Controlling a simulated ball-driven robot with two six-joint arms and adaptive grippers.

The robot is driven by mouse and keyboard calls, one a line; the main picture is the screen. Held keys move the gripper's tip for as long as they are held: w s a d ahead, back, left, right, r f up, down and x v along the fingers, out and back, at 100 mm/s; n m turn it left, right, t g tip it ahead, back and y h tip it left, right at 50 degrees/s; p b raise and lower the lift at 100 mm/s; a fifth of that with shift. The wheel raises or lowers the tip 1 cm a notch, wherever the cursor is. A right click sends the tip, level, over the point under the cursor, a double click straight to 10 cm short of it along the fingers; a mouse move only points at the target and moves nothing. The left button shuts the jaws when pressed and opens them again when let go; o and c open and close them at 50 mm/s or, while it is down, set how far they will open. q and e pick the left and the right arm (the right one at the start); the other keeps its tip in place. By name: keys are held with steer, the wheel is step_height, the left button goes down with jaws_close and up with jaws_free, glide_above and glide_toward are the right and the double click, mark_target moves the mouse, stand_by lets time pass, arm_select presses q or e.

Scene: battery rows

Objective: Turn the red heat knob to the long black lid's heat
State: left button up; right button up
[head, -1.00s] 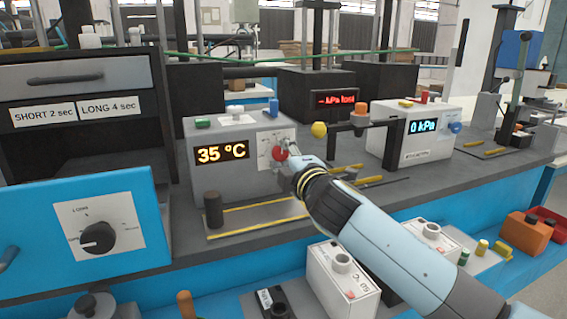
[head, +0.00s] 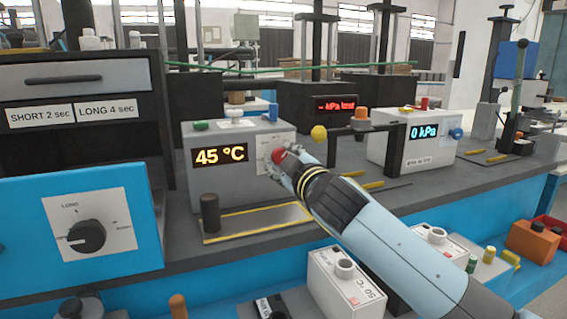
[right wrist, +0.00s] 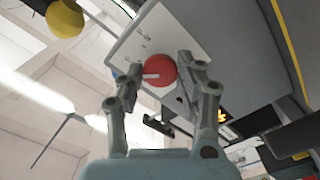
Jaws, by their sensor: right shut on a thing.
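The red heat knob (head: 279,156) is on the front of a grey heater box (head: 240,180), on a white dial plate. The box's display (head: 220,155) reads 45 °C. My right gripper (head: 285,163) is at the knob and shut on it. In the right wrist view the red knob (right wrist: 160,70) with a white mark sits between the two fingers (right wrist: 162,88). The dial's printed marks are too small to read. I cannot make out the long black lid. My left gripper is not in view.
A yellow-edged plate (head: 258,222) and a dark cylinder (head: 210,212) are before the heater. A blue panel with a black dial (head: 87,237) is at left. A second box (head: 415,140) reads 0 kPa.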

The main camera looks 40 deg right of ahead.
steer(key=shift+f, duration=0.2)
stand_by(0.3)
steer(key=o, duration=1.1)
steer(key=shift+r, duration=0.15)
steer(key=shift+s, duration=0.1)
steer(key=v, duration=1.2)
